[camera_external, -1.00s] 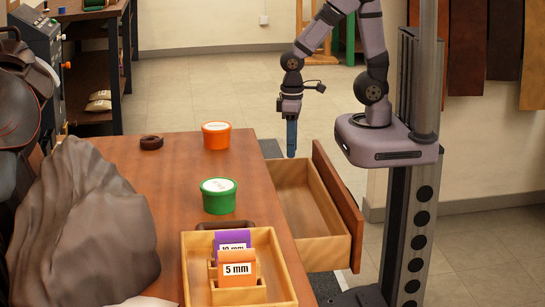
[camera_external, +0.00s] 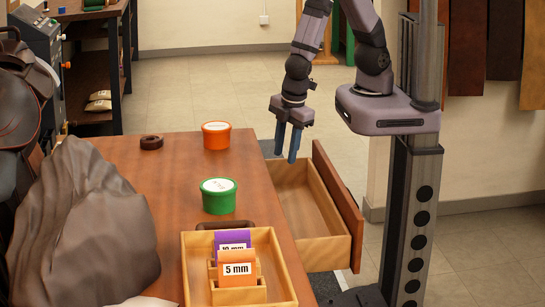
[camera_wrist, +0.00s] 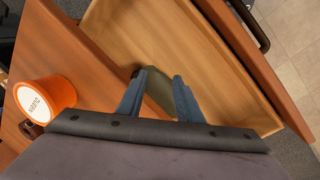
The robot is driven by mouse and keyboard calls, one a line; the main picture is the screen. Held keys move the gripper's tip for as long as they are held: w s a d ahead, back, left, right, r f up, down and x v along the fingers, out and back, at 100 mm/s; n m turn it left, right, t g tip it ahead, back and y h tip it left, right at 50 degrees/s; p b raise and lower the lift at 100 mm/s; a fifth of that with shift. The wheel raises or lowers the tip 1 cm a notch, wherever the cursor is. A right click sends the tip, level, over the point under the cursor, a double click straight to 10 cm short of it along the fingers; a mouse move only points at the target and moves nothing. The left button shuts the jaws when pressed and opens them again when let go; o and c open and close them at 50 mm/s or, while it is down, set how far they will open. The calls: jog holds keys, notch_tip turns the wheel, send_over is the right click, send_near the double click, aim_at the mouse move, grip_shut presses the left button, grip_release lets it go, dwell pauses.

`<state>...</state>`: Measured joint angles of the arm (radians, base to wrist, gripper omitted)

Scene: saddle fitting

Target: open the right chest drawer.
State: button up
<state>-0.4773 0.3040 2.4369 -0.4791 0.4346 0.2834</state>
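The chest drawer (camera_external: 337,200) on the right side of the wooden chest is pulled out, and its box interior is open to view. In the wrist view the drawer (camera_wrist: 200,45) fills the middle, with a dark handle (camera_wrist: 250,25) on its front panel. My gripper (camera_external: 286,145) is open, its two blue fingers apart, pointing down above the far end of the drawer near the chest side. In the wrist view an olive-green patch (camera_wrist: 155,100) shows between the fingers; I cannot tell what it is. No object is visibly held.
On the chest top are an orange tub (camera_external: 216,135), a green tub (camera_external: 218,196), a dark ring (camera_external: 151,142), and a wooden tray (camera_external: 282,278) with labelled cards. A grey draped lump (camera_external: 80,230) stands at the left. The floor beyond the drawer is clear.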

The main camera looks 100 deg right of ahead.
jog(key=s+a+r+n+p, duration=0.1)
jog(key=s+a+n+p, duration=0.15)
jog(key=a+p, duration=0.2)
jog(key=s+a+n+p, duration=0.2)
jog(key=a+n+p, duration=0.15)
jog(key=a, duration=0.25)
jog(key=s+a+f+n+g+y+p, duration=0.1)
jog(key=s+a+n+p, duration=0.45)
jog(key=s, duration=0.55)
jog(key=s+d+f+h+b, duration=0.1)
jog(key=d+f+b, duration=0.2)
jog(key=f, duration=0.1)
jog(key=s+d+f+t+h+b, duration=0.1)
jog(key=d+f+b, duration=0.2)
jog(key=f, duration=0.1)
jog(key=s+d+f+m+t+h+b, duration=0.1)
jog(key=d+f+b, duration=0.2)
jog(key=d+f, duration=0.1)
jog(key=shift+s+h, duration=0.15)
jog(key=shift+h, duration=0.15)
grip_shut()
